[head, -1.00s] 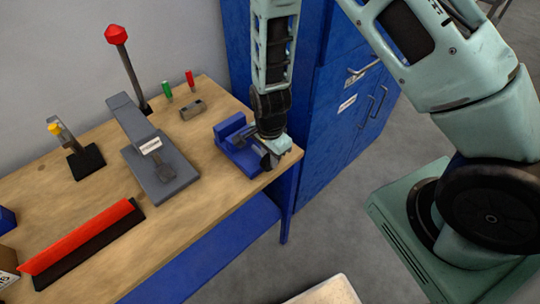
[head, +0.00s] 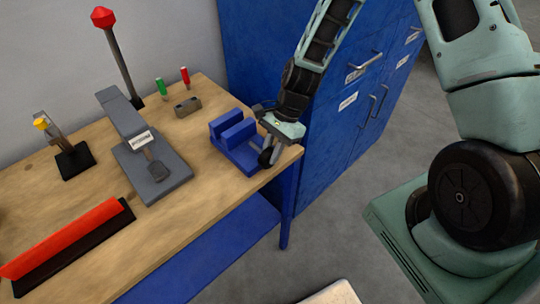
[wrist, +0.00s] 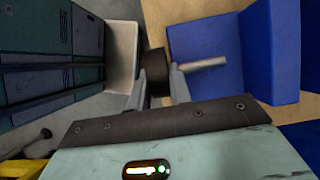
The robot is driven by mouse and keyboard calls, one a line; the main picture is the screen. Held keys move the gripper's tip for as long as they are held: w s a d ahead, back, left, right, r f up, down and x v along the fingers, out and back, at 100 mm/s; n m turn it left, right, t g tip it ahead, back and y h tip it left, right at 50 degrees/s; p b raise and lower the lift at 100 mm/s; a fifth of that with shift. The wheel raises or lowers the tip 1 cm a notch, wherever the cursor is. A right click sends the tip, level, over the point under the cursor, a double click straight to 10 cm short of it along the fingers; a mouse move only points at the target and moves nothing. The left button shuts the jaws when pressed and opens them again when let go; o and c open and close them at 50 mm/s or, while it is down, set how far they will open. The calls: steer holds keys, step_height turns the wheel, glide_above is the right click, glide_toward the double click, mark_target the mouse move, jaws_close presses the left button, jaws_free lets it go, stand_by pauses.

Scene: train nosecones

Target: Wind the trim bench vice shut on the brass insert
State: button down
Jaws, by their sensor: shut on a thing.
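The blue bench vice (head: 237,133) sits at the right end of the wooden bench, with two upright jaws and a narrow gap between them. In the wrist view, its blue body (wrist: 268,50) is at the right. My gripper (wrist: 158,84) is shut on this handle, with a finger on each side. In the head view my gripper (head: 268,148) is at the vice's right end, partly covering the handle. I cannot make out the brass insert between the jaws.
A small metal block (head: 187,107) and green and red pegs are behind. A blue cabinet (head: 335,110) stands close to the right. A red-topped bar (head: 65,240) lies in front.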

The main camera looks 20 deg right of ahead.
steer(key=y, duration=0.1)
steer(key=y+b, duration=0.1)
steer(key=g+y, duration=0.1)
steer(key=shift+w+d+f+y, duration=0.2)
steer(key=shift+d+f+y, duration=0.1)
steer(key=shift+d+f, duration=0.05)
steer(key=y+b, duration=0.1)
steer(key=g+y+b, duration=0.1)
steer(key=y, duration=0.1)
steer(key=shift+d+f, duration=0.2)
steer(key=shift+f, duration=0.15)
steer(key=y+b, duration=0.1)
steer(key=g+y+b, duration=0.1)
steer(key=y, duration=0.1)
steer(key=shift+d+f+y, duration=0.1)
steer(key=shift+f+y, duration=0.2)
steer(key=shift+f, duration=0.05)
steer(key=shift+f+g+y+b, duration=0.1)
steer(key=shift+g+y+b, duration=0.4)
steer(key=shift+y+b, duration=0.65)
steer(key=c, duration=1.3)
jaws_free()
